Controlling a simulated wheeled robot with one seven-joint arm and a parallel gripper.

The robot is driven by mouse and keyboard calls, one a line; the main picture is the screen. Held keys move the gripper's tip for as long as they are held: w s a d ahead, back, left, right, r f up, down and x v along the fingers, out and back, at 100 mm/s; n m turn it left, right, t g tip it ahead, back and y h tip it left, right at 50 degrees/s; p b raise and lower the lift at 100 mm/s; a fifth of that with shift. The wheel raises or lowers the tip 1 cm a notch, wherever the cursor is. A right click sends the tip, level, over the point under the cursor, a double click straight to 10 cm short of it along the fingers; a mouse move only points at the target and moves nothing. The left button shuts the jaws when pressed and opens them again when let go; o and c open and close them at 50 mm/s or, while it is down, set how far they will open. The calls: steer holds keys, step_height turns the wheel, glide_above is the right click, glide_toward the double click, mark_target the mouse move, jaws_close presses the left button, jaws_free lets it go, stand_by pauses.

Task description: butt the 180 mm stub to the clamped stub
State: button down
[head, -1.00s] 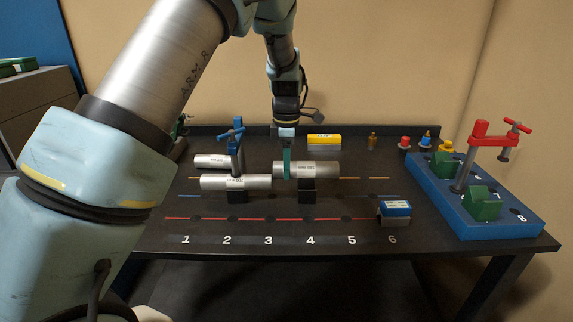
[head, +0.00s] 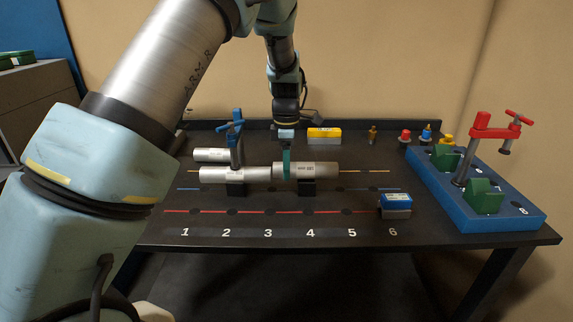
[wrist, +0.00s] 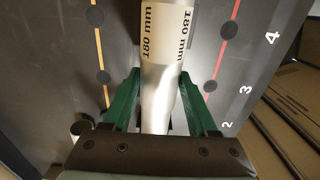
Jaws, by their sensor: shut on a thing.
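In the wrist view the stub (wrist: 158,85), labelled 180 mm, runs between the fingers (wrist: 161,105). The meeting of the ends is hidden there.
Another silver tube (head: 209,154) lies behind the clamped stub. A yellow block (head: 324,135) stands at the back, a blue-topped block (head: 396,205) at the front right. A blue base (head: 500,212) with a red clamp (head: 488,135) occupies the right. The front strip is mostly clear.

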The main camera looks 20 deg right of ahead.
steer(key=shift+f, duration=0.35)
stand_by(0.3)
steer(key=shift+f, duration=0.3)
steer(key=shift+w+a, duration=0.25)
steer(key=shift+a, duration=0.15)
stand_by(0.9)
steer(key=shift+c, duration=0.5)
jaws_free()
